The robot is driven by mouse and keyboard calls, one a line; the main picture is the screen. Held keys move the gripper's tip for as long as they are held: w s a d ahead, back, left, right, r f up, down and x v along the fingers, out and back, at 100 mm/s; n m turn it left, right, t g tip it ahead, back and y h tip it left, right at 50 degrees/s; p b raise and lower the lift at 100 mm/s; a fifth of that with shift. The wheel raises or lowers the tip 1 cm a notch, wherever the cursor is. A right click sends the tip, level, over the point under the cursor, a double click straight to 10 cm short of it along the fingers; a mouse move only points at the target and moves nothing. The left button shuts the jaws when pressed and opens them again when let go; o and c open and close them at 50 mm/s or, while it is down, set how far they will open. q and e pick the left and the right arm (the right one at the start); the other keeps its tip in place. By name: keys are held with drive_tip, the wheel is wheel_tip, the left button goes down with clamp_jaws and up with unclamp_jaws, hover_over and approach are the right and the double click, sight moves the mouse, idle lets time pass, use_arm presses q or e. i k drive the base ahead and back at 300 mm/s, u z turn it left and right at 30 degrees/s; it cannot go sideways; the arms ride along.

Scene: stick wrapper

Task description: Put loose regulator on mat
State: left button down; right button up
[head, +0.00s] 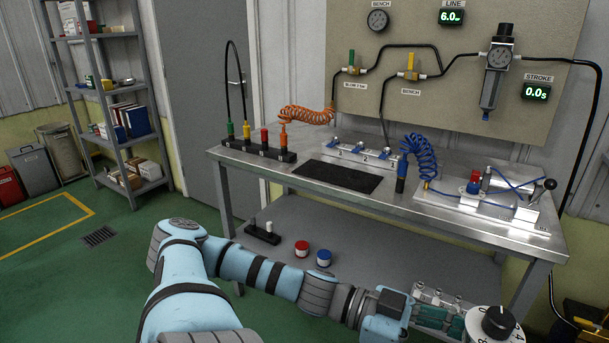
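The black mat (337,176) lies flat and bare on the metal bench (280,188). My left gripper (458,314) is low at the right, in front of the bench and well below the mat. A white round dial with numbers and a black knob (497,324), possibly the loose regulator, is right at its fingertips. The lower picture edge cuts it off, so I cannot tell whether the fingers grip it. Another regulator (497,70) with a gauge is fixed on the wall panel. My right gripper is out of view.
A black block with coloured connectors (257,154) stands left of the mat. A silver manifold (360,151) lies behind it; a blue coiled hose (420,157) and a cylinder fixture (487,197) are to its right. Red (301,248) and blue (323,258) capped jars sit on the lower shelf.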

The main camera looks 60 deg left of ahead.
sight(337, 174)
drive_tip(key=u, duration=0.95)
drive_tip(key=i, duration=0.3)
